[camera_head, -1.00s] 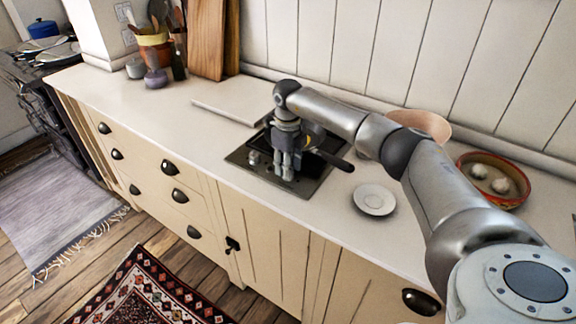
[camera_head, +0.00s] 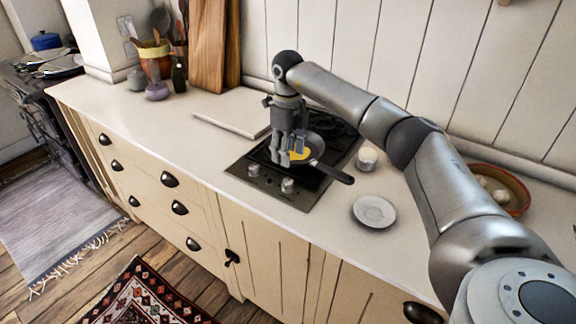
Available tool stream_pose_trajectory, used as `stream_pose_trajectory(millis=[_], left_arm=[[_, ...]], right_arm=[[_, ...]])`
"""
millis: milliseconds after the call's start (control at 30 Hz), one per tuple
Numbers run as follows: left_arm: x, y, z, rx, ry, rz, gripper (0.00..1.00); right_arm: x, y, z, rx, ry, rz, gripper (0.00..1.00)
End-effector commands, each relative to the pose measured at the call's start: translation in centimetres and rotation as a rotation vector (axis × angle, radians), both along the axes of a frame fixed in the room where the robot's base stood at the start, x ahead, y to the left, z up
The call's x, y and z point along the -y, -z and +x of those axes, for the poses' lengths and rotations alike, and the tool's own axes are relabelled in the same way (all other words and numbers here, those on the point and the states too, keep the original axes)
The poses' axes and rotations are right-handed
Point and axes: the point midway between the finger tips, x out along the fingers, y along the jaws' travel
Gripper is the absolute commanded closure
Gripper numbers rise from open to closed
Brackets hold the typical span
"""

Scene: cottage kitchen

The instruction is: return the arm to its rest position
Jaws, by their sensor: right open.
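My right arm comes in from the lower right and bends down over the hob. My right gripper (camera_head: 290,156) hangs fingers down at the left side of a dark frying pan (camera_head: 318,148). It is open. The fingers overlap the pan in the picture, and I cannot tell whether they touch it. My left gripper is not in view.
The pan sits on a black hob (camera_head: 265,178) with its handle pointing right. A white saucer (camera_head: 374,212) and a small cup (camera_head: 367,157) stand to the right. A pale board (camera_head: 232,116) lies to the left. An orange bowl (camera_head: 505,186) is partly behind my arm.

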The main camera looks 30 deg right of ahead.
Motion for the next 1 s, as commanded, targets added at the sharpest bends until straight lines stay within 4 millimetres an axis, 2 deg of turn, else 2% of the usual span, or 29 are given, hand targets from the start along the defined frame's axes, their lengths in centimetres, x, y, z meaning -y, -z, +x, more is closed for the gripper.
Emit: stream_pose_trajectory(millis=[100, 233, 800, 867, 900, 967, 1000], left_arm=[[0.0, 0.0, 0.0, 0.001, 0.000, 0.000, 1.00], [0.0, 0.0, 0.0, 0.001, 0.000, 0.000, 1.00], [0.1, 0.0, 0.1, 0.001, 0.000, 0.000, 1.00], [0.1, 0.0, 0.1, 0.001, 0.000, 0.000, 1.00], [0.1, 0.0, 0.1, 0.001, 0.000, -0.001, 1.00], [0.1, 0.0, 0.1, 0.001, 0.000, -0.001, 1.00], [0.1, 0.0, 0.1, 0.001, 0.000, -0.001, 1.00]], right_arm=[[0.0, -1.5, 0.0, 0.001, 0.000, 0.000, 0.51], [0.0, -2.1, 0.0, 0.000, 0.000, 0.000, 0.51], [-0.2, -2.1, 0.1, 0.001, -0.004, 0.005, 0.51], [-1.1, -1.6, 0.3, 0.011, -0.017, 0.023, 0.51], [-2.1, -1.1, 0.5, 0.024, -0.032, 0.047, 0.51], [-4.6, 0.1, 1.0, 0.054, -0.064, 0.104, 0.51], [-6.7, 1.0, 1.4, 0.079, -0.088, 0.157, 0.51]])
